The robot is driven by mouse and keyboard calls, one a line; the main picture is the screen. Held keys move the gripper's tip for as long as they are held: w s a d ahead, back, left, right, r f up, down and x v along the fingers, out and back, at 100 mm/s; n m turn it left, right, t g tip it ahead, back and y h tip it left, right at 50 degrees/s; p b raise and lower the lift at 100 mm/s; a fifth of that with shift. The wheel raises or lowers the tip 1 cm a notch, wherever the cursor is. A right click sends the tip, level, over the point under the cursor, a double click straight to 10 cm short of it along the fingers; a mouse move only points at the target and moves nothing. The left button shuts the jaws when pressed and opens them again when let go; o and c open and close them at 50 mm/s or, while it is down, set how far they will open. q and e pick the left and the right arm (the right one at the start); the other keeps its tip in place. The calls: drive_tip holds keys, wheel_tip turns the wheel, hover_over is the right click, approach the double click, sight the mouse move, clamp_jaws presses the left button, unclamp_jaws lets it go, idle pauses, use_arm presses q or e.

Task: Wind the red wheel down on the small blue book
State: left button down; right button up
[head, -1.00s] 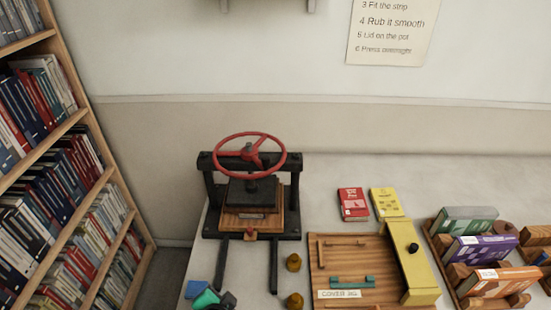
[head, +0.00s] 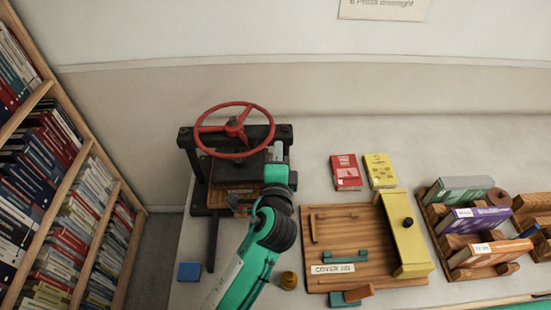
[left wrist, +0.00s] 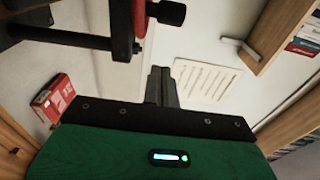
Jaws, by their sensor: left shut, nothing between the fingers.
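The red wheel (head: 235,128) sits on top of the dark screw press (head: 196,165), high above its platen. It also shows at the top of the left wrist view (left wrist: 139,15). A thin book-like edge (head: 240,196) shows under the platen, partly hidden by my arm; I cannot tell its colour for sure. My left gripper (head: 279,150) is upright beside the right front of the wheel, apart from the rim as far as I can tell. Its fingers (left wrist: 162,72) are shut and empty. My right gripper is not in view.
A blue block (head: 189,271) and a brass knob-like piece (head: 288,280) stand at the front. Red (head: 346,172) and yellow (head: 380,170) books lie right of the press. A wooden board (head: 365,225) and book racks (head: 480,240) fill the right. A bookcase stands left.

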sight(261, 145)
use_arm(q)
drive_tip(key=w+a+p, duration=0.2)
drive_tip(key=w, duration=0.1)
drive_tip(key=shift+a+r+p, duration=0.1)
drive_tip(key=shift+a+p, duration=0.25)
drive_tip(key=shift+a, duration=0.45)
drive_tip(key=shift+a, duration=0.15)
